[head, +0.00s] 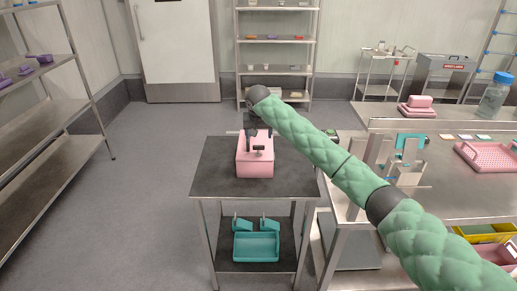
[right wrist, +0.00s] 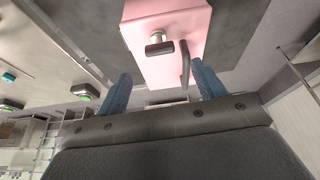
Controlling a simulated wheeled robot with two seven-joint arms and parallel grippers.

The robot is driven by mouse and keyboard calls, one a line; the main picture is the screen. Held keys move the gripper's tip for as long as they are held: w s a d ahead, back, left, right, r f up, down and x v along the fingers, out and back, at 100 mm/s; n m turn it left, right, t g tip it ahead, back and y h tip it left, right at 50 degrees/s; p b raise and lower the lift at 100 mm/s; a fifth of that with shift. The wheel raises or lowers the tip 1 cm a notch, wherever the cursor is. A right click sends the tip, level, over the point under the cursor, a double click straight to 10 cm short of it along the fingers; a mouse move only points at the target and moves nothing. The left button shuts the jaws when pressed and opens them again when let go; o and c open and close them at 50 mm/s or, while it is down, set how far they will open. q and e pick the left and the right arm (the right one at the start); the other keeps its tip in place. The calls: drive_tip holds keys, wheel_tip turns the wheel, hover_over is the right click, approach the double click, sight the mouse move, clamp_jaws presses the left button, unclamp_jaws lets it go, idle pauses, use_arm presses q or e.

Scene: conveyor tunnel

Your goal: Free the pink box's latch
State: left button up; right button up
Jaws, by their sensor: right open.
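The pink box (head: 255,166) sits on the dark top of a small cart in the head view. A dark T-shaped latch handle (head: 258,149) stands on it, and a dark upright bar stands beside the handle. In the right wrist view the box (right wrist: 190,18) is at the top, with the latch handle (right wrist: 158,46) and the curved dark bar (right wrist: 185,62) in front of the fingers. My right gripper (right wrist: 161,85) is open, its blue fingers apart with nothing between the tips. In the head view it is over the box's far side, partly hidden by my wrist. My left gripper is out of view.
The cart top (head: 213,165) is bare around the box. A teal tray (head: 256,247) is on its lower shelf. A steel bench (head: 450,185) with a pink basket (head: 488,156) stands right of the cart. Open floor lies to the left, before a shelf rack (head: 50,135).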

sight(259, 146)
use_arm(q)
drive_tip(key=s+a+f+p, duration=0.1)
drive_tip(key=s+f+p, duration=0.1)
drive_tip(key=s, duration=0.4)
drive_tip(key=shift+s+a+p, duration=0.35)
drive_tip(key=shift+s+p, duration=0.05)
drive_tip(key=shift+p, duration=0.25)
use_arm(e)
drive_tip(key=shift+x, duration=3.85)
drive_tip(key=shift+c, duration=0.4)
drive_tip(key=c, duration=0.9)
